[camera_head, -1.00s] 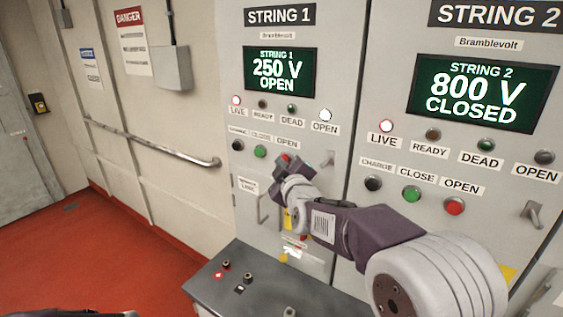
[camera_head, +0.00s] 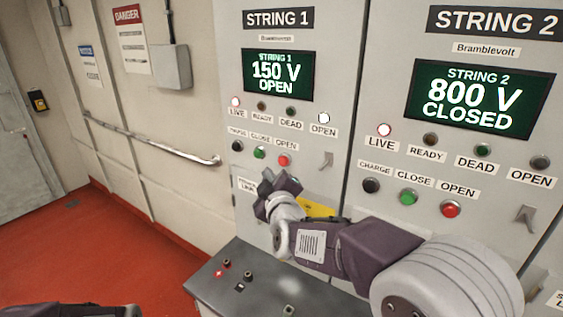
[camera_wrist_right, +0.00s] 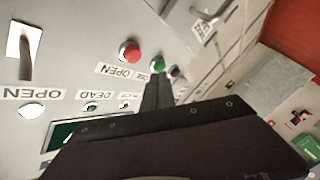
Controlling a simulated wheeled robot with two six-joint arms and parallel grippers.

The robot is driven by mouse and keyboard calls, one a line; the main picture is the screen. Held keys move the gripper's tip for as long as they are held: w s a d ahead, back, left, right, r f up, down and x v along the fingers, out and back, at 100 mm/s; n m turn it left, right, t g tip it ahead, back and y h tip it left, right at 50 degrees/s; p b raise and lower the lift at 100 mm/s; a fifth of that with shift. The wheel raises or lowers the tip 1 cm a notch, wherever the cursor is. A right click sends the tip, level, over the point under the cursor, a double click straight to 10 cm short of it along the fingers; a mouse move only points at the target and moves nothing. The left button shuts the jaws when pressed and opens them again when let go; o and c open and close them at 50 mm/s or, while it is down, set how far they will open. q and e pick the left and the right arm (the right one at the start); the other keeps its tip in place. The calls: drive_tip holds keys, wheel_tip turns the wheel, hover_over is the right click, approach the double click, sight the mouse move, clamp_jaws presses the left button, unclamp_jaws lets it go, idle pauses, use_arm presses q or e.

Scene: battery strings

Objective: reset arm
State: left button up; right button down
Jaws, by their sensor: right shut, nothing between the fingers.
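My right gripper (camera_head: 278,183) is shut and empty, in front of the String 1 panel just below its red OPEN button (camera_head: 284,159). In the right wrist view its closed dark fingers (camera_wrist_right: 157,92) point toward the panel, apart from the red button (camera_wrist_right: 130,51) and the green CLOSE button (camera_wrist_right: 158,65). The String 1 screen (camera_head: 278,77) reads 150 V OPEN. Its LIVE lamp (camera_head: 235,102) and OPEN lamp (camera_head: 324,118) are lit. My left gripper is not seen; only a dark part of me shows at the bottom left.
The String 2 panel screen (camera_head: 484,98) reads 800 V CLOSED, with its own buttons and a switch handle (camera_head: 525,217) to the right. A grey console (camera_head: 250,295) juts out below my right arm. A handrail (camera_head: 150,140) runs along the left wall. Red floor is clear at left.

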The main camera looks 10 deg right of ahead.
idle(0.3)
drive_tip(key=s+d+f+m+g, duration=0.1)
drive_tip(key=s+d+f+g, duration=0.25)
drive_tip(key=f, duration=0.55)
drive_tip(key=s+d+f+m+g, duration=0.1)
drive_tip(key=s+d+f+g, duration=0.3)
drive_tip(key=f, duration=0.5)
drive_tip(key=s+f+m+g, duration=0.4)
drive_tip(key=s+f, duration=0.1)
drive_tip(key=s, duration=0.5)
drive_tip(key=s+f+m+g, duration=0.4)
drive_tip(key=s+f, duration=0.2)
drive_tip(key=s, duration=0.4)
drive_tip(key=shift+a, duration=0.25)
drive_tip(key=shift+g, duration=0.25)
